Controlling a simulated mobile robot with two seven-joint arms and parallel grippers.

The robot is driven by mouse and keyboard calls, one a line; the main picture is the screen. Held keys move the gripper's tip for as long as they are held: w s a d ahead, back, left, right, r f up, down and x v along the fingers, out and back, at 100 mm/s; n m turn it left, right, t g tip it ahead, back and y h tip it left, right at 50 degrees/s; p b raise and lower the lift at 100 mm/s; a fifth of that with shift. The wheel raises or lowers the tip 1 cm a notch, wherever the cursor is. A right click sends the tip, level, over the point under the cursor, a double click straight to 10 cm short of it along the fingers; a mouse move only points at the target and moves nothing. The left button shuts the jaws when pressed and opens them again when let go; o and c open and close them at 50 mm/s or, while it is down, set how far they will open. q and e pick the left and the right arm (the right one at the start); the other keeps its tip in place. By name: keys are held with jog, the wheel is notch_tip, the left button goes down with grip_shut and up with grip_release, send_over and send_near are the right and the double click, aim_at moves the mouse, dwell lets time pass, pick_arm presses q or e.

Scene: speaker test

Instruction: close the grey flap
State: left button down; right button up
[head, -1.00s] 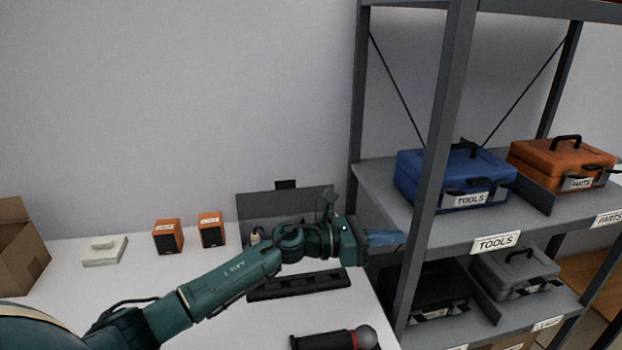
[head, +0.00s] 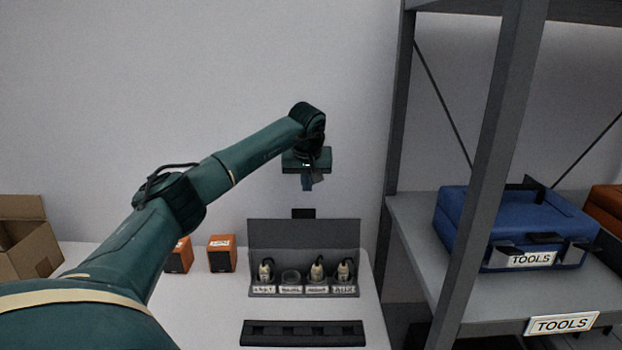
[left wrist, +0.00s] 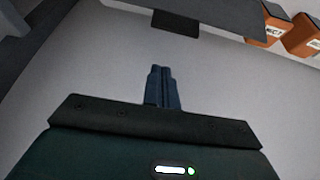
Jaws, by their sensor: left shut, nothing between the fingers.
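The grey flap (head: 290,238) stands upright at the back of a low grey box on the white table, in the head view. A dark tab (head: 303,213) sticks up from its top edge. The flap (left wrist: 215,12) and its tab (left wrist: 176,23) also show at the top of the left wrist view. My left gripper (head: 308,183) points down above and behind the flap, near the wall, apart from it. Its blue fingers (left wrist: 161,88) are together and empty in the left wrist view. My right gripper is not in view.
Several plugs with labels stand in the open box (head: 304,291). A black strip (head: 303,333) lies in front. Two orange speakers (head: 222,254) stand left, one partly behind my arm. A cardboard box (head: 25,240) is far left. A grey shelf with a blue tool case (head: 515,228) stands right.

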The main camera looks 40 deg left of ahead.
aim_at(304, 229)
pick_arm(q)
jog(key=x, duration=0.6)
jog(key=shift+s+d+r+p, duration=0.15)
jog(key=shift+s+d+r, duration=0.1)
jog(key=shift+s+d, duration=0.5)
jog(key=shift+s+d+r+p, duration=0.15)
jog(key=shift+s+d+r, duration=0.1)
jog(key=shift+s+d, duration=0.4)
jog(key=shift+s+a, duration=0.1)
